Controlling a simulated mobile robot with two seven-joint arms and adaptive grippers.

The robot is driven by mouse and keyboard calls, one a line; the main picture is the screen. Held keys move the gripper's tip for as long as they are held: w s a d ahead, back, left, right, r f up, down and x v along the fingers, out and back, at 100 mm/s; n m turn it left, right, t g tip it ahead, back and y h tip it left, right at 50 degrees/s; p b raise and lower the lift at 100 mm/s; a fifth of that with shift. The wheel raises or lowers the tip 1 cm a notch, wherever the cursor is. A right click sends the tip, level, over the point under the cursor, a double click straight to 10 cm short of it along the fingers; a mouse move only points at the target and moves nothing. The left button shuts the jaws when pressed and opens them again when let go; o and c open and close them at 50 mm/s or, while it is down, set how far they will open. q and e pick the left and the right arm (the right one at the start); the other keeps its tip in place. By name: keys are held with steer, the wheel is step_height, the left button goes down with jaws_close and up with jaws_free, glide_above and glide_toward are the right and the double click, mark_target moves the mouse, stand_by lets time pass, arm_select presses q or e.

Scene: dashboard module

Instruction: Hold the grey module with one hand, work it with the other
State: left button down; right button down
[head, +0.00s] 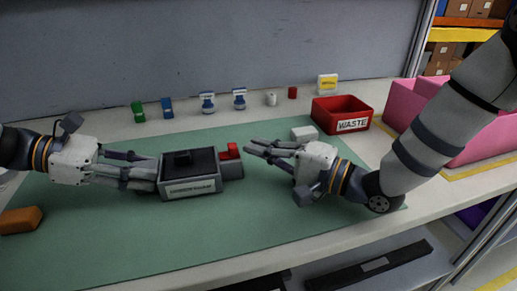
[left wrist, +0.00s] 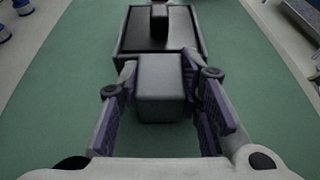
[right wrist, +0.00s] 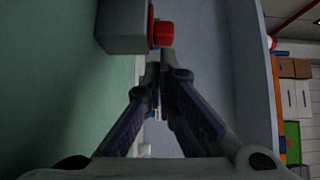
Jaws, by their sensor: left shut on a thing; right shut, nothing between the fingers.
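The grey module (head: 190,183) sits on the green mat (head: 120,235) in the middle of the table. It has a dark top with a black raised block, a label on its front, and a red part (head: 229,152) on its right end. My left gripper (head: 152,176) is shut on the module's left end; the left wrist view shows the fingers on both sides of a grey block (left wrist: 160,95). My right gripper (head: 252,147) is shut and empty, its fingertips just right of the red part, which also shows beyond them in the right wrist view (right wrist: 164,34).
A red bin marked WASTE (head: 342,113) stands at the back right, beside pink bins (head: 440,110). A white block (head: 304,133) lies behind my right gripper. Several small bottles and blocks line the back. An orange block (head: 20,220) lies at the left. The mat's front is clear.

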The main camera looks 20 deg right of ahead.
mark_target(229, 151)
steer(key=shift+a, duration=0.2)
steer(key=shift+a, duration=0.1)
steer(key=shift+a, duration=1.15)
